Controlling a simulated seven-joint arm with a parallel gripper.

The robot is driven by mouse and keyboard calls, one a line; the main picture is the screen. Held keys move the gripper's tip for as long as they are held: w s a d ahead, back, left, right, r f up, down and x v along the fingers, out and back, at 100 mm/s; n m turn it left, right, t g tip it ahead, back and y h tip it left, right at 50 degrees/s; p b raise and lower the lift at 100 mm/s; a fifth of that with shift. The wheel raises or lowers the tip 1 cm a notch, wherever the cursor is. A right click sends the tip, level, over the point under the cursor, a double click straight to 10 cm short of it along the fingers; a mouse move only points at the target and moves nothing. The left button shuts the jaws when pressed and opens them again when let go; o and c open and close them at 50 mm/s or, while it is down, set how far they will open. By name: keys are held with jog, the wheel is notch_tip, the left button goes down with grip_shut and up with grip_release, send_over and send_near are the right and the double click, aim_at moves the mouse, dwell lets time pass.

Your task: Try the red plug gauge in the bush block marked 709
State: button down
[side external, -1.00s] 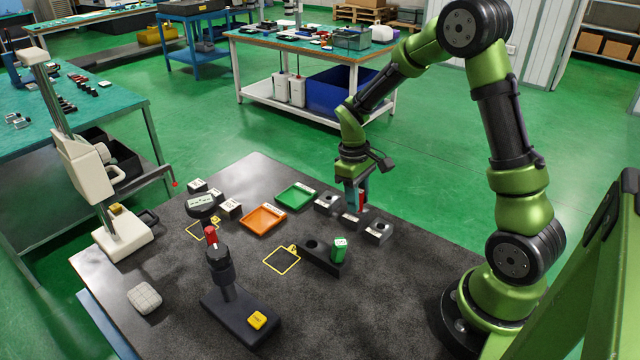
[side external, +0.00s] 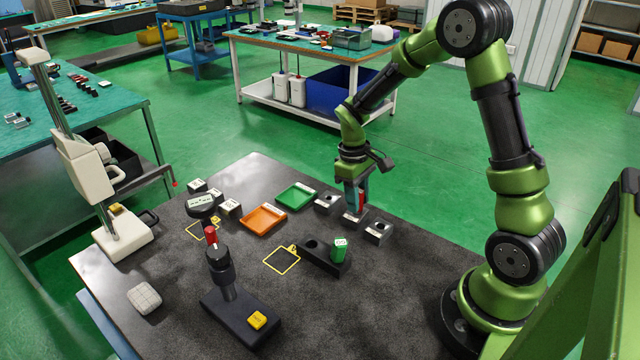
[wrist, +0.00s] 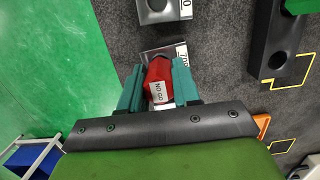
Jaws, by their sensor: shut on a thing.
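My gripper (wrist: 158,88) is shut on the red plug gauge (wrist: 158,72), whose white label reads NO GO. In the side view, my gripper (side external: 356,200) and a sliver of the red gauge (side external: 363,197) are at the middle of three grey bush blocks. This middle block (side external: 350,217) has a white label, which looks like 709 in the wrist view (wrist: 182,54). The gauge hides the block's bore, so I cannot tell whether its lower end is inside or just above it.
Bush blocks stand on either side, one at the left (side external: 327,203) and one at the right (side external: 378,233). A black gauge stand (side external: 318,258) has an empty hole and a green gauge (side external: 340,246). Orange (side external: 263,219) and green (side external: 296,196) trays lie left of the blocks.

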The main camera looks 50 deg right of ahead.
jog(key=shift+r, duration=0.1)
jog(key=shift+r, duration=2.4)
